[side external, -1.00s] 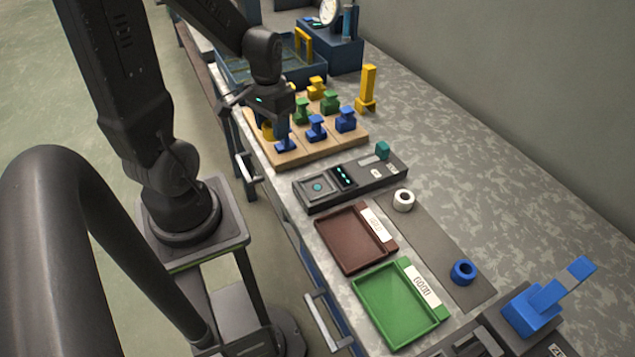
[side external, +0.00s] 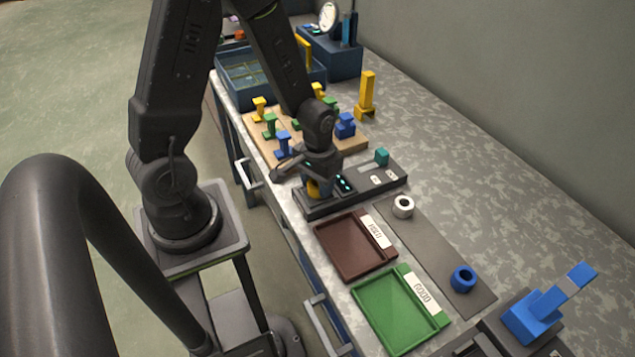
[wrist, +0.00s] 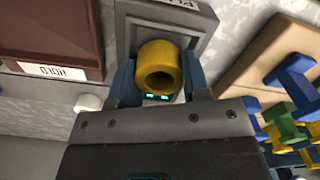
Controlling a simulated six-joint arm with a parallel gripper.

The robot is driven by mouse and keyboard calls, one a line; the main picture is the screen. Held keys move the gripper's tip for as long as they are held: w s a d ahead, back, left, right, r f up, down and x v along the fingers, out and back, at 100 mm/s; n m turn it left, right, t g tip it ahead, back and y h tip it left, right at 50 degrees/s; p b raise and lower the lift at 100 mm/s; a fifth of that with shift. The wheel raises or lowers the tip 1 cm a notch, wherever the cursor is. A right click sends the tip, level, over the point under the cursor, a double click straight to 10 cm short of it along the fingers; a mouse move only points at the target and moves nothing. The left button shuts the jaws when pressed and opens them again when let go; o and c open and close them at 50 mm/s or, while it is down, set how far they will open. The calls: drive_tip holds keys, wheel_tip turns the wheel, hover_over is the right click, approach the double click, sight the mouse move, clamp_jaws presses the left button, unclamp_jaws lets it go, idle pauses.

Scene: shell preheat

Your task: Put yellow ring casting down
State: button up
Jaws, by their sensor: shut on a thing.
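The yellow ring casting (side external: 314,189) is between the fingers of my gripper (side external: 317,184), over the left end of the dark grey unit (side external: 377,191), where the square pad is. In the wrist view the ring (wrist: 158,49) fills the space between the two fingertips of my gripper (wrist: 160,82), its open bore facing the camera. The grey unit (wrist: 203,22) lies behind it. My gripper hides most of the pad, and I cannot tell whether the ring touches it.
The brown tray (side external: 347,262) and green tray (side external: 388,327) lie on the near side. A wooden board (side external: 350,147) with several coloured pieces is behind. A white ring (side external: 403,207) and blue ring (side external: 463,278) sit on a grey strip (side external: 437,247).

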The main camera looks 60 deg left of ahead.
drive_tip(key=shift+f, duration=0.3)
drive_tip(key=shift+f, duration=0.25)
drive_tip(key=o, duration=0.8)
drive_tip(key=shift+s, duration=0.1)
drive_tip(key=shift+o, duration=0.4)
drive_tip(key=shift+r, duration=0.35)
drive_tip(key=shift+o, duration=0.3)
wheel_tip(320, 180, up, 12)
wheel_tip(320, 180, up, 7)
drive_tip(key=m+t, duration=0.2)
hover_over(316, 204)
drive_tip(key=s+d+r+m+t, duration=0.2)
drive_tip(key=s+d+r+t, duration=0.1)
drive_tip(key=s+r, duration=0.3)
drive_tip(key=shift+d+r+m+t, duration=0.3)
drive_tip(key=shift+d+r, duration=0.05)
drive_tip(key=shift+d, duration=0.05)
